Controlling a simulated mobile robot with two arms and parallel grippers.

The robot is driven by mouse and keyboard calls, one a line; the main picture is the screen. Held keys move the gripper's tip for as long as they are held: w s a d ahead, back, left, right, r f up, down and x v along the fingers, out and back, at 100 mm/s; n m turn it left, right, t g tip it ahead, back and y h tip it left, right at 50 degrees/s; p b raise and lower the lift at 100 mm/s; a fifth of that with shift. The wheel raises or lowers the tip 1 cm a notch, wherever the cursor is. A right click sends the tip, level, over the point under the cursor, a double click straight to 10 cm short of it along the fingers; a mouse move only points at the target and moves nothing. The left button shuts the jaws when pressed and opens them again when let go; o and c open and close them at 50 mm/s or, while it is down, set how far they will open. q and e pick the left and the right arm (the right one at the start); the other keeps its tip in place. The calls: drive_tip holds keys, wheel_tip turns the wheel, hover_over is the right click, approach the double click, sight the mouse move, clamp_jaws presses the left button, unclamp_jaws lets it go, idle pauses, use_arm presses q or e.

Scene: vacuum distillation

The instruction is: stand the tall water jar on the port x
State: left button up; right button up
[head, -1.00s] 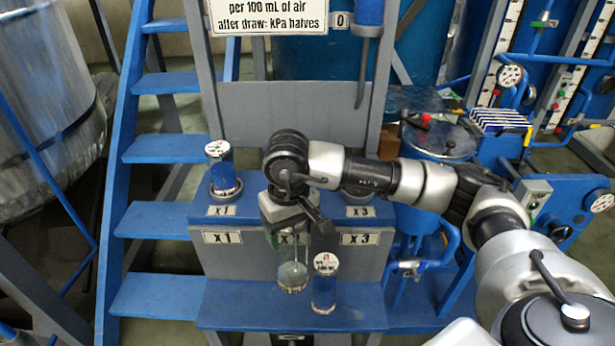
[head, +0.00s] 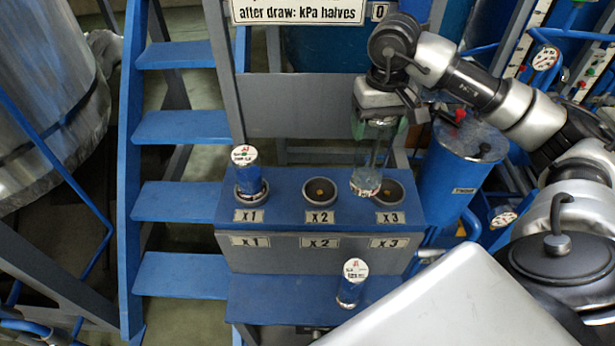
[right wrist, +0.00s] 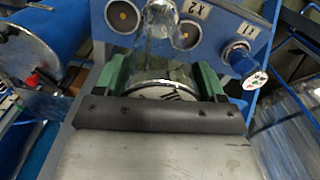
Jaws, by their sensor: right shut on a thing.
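The tall clear water jar (head: 372,160) hangs upright from my right gripper (head: 380,122), which is shut on its upper part. In the head view its base overlaps the shelf between port X2 (head: 320,192) and port X3 (head: 389,193); I cannot tell how high above the shelf it is. In the right wrist view the green fingers of my gripper (right wrist: 162,84) clasp the jar (right wrist: 163,45) from both sides. Its far end shows between two round ports. Ports X2 and X3 look empty. My left gripper is not in view.
Blue stairs (head: 180,200) are at left, and a blue drum (head: 455,165) stands right of the ports.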

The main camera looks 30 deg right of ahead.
drive_tip(key=shift+w+d+r, duration=0.15)
drive_tip(key=shift+w+d, duration=0.05)
drive_tip(key=shift+w, duration=0.1)
drive_tip(key=shift+w+a, duration=0.1)
drive_tip(key=shift+w, duration=0.1)
drive_tip(key=shift+w+a+p, duration=0.25)
drive_tip(key=shift+p, duration=0.2)
use_arm(q)
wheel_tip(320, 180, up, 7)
drive_tip(key=p, duration=0.6)
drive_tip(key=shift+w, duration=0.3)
use_arm(e)
drive_tip(key=w+a+f, duration=0.4)
drive_tip(key=w+f, duration=0.4)
drive_tip(key=f, duration=0.2)
drive_tip(key=shift+w+a+f, duration=0.35)
drive_tip(key=shift+w, duration=0.05)
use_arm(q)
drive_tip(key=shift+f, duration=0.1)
